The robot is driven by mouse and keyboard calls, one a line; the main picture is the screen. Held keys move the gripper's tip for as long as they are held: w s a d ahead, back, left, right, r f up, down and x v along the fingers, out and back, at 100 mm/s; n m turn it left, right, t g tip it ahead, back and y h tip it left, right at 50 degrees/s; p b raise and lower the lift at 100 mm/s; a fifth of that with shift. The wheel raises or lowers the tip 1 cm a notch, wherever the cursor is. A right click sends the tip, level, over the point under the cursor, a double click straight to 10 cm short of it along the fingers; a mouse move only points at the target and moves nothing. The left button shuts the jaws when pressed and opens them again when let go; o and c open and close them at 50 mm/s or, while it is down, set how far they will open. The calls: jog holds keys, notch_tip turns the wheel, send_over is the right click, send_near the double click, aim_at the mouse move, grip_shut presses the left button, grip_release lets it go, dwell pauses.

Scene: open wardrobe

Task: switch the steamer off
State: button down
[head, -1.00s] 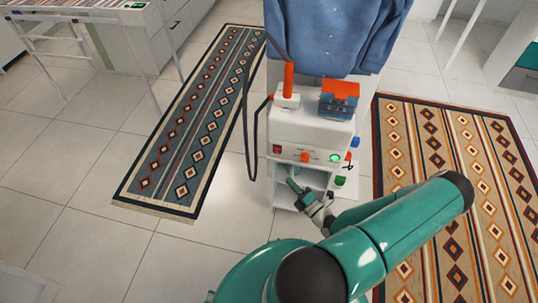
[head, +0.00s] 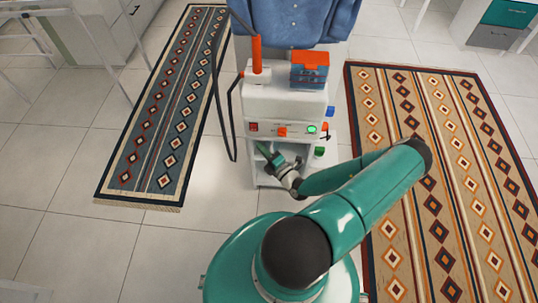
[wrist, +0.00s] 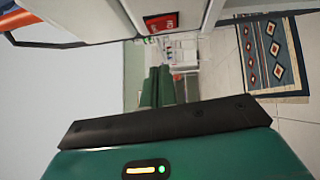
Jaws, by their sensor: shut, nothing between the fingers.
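The steamer (head: 284,103) is a white upright unit with an orange handle on top. Its front panel has a red switch (head: 253,127) at the left, an orange knob (head: 282,132) in the middle and a lit green lamp (head: 312,129) at the right. My gripper (head: 261,148) is shut and empty, just below the red switch and in front of the lower shelves. In the wrist view the green fingers (wrist: 157,88) are together, and the red switch (wrist: 160,22) shows above them. I see no contact with it.
An orange-and-blue box (head: 309,70) sits on the steamer. A black hose (head: 218,95) hangs at its left. Blue and green knobs (head: 320,152) stick out at its right side. A blue shirt (head: 295,22) hangs behind. Patterned rugs (head: 160,125) lie on both sides.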

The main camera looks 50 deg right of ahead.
aim_at(251, 126)
jog(key=w+d, duration=0.1)
jog(key=w, duration=0.1)
jog(key=w+d, duration=0.1)
jog(key=w, duration=0.1)
jog(key=w+d, duration=0.1)
jog(key=w, duration=0.1)
jog(key=shift+w+d+r, duration=0.2)
jog(key=shift+d+r, duration=0.1)
jog(key=shift+r, duration=0.1)
jog(key=shift+w+d+r, duration=0.15)
jog(key=shift+d, duration=0.05)
